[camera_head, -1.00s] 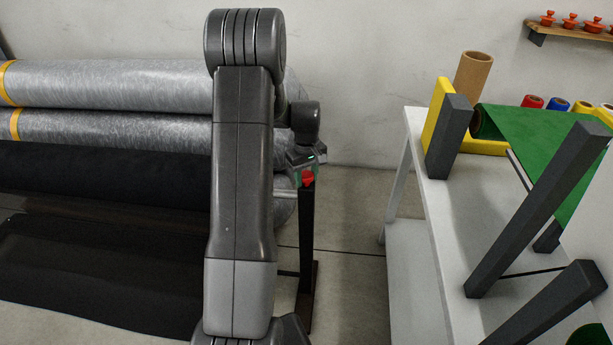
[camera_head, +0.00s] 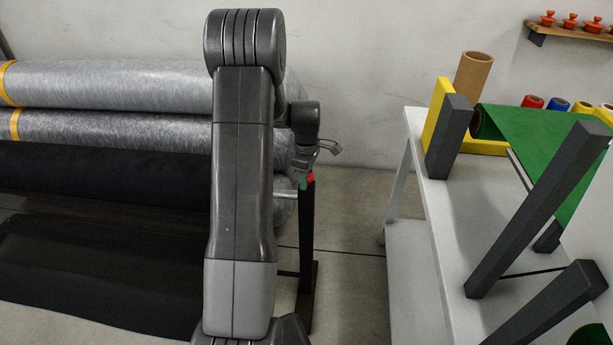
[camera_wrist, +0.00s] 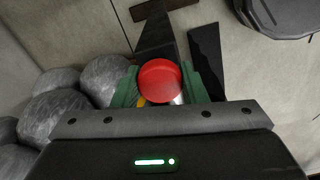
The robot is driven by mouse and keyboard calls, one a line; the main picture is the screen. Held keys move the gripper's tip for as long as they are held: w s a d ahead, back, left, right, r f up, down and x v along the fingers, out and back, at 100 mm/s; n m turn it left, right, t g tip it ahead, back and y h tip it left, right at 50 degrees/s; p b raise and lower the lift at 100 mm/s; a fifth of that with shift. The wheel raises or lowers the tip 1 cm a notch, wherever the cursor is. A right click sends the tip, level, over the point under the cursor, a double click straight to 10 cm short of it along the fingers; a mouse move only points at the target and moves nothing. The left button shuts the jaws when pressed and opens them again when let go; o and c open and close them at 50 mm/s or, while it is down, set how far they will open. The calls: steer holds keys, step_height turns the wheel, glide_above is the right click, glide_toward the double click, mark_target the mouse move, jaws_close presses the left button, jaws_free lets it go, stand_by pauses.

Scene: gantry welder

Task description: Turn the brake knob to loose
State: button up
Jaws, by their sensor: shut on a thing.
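The brake knob (camera_wrist: 160,80) is a round red knob, seen from above in the wrist view between green fingers. In the head view the red knob (camera_head: 310,177) sits at the top of a dark upright post (camera_head: 306,245), partly hidden by my gripper. My gripper (camera_wrist: 162,88) is shut on the knob, with one green finger on each side of it. In the head view my gripper (camera_head: 305,178) is small and partly hidden behind my arm. A bit of yellow shows beside the knob under the left finger in the wrist view; the knob's marking cannot be read.
Grey and black rolls (camera_head: 110,130) lie left of the post. A white table (camera_head: 445,220) with a green roll (camera_head: 540,150) and dark uprights stands to the right. Bare floor (camera_head: 350,225) lies between post and table.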

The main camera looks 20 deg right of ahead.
stand_by(0.5)
steer(key=o, duration=0.8)
steer(key=shift+o, duration=0.2)
step_height(320, 180, up, 14)
steer(key=p, duration=0.1)
steer(key=shift+f, duration=0.1)
step_height(320, 180, down, 14)
steer(key=shift+r+b, duration=0.1)
steer(key=shift+b, duration=0.4)
